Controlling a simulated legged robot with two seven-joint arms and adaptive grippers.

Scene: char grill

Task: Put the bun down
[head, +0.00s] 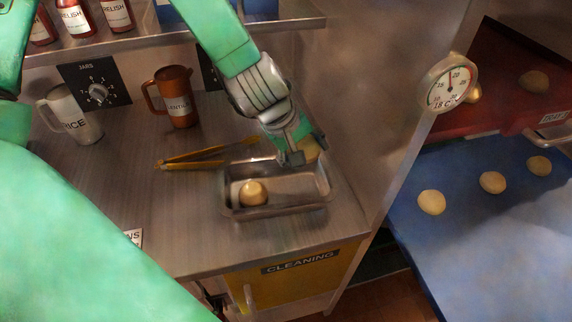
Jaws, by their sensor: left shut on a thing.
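My left gripper (298,143) reaches in from the upper left and is shut on a bun (310,150), which is partly hidden behind the fingers. It is over the back right part of a metal tray (272,211) on the steel counter. I cannot tell whether the held bun touches the tray. Another round bun (253,193) lies in the left part of the tray. My right gripper is not in view.
Yellow tongs (190,163) lie left of the tray. A brown jug (174,98) and a white jug (69,115) stand behind. A dial gauge (448,83) is at right. Several buns (431,202) lie on a blue surface (470,255).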

